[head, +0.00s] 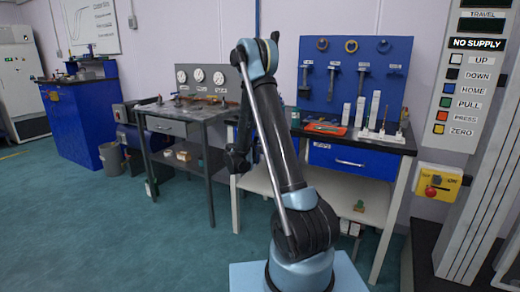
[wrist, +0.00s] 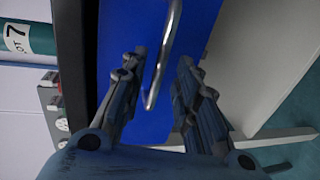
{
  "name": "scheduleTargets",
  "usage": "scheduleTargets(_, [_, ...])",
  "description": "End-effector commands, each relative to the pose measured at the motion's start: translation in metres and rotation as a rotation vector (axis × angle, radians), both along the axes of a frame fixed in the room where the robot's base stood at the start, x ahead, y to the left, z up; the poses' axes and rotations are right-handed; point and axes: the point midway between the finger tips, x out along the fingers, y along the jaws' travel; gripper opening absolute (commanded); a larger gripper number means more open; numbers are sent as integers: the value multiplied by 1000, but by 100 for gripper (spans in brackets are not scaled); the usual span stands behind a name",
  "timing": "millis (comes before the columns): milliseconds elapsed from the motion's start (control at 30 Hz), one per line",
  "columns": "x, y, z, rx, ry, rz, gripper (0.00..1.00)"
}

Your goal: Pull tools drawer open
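In the wrist view a blue drawer front (wrist: 122,22) fills the middle, with a bent silver bar handle (wrist: 166,48) on it. My gripper (wrist: 160,64) is open, one finger on each side of the handle, with gaps showing. Whether the fingertips touch the drawer front cannot be told. In the head view my gripper (head: 238,162) is a dark shape at the left end of the workbench, largely beside my arm. Another blue drawer front (head: 350,170), closed, with a silver handle and a small unreadable label, shows on the right of the bench.
The dark bench top (head: 385,143) carries an orange-red tray (head: 326,129) and upright pale blocks. A blue tool board (head: 347,60) stands behind. A grey-topped table (head: 197,112) stands left.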

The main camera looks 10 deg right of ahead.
Motion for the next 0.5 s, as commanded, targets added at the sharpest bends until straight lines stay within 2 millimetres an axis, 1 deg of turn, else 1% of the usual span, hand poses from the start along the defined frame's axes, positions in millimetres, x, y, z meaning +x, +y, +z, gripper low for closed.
scheduleTargets(33, [6,-4,-1,0,0,-1,28])
scheduleTargets(200, [17,-12,-4,1,0,-1,28])
scheduleTargets(500, [21,-15,-5,0,0,1,28])
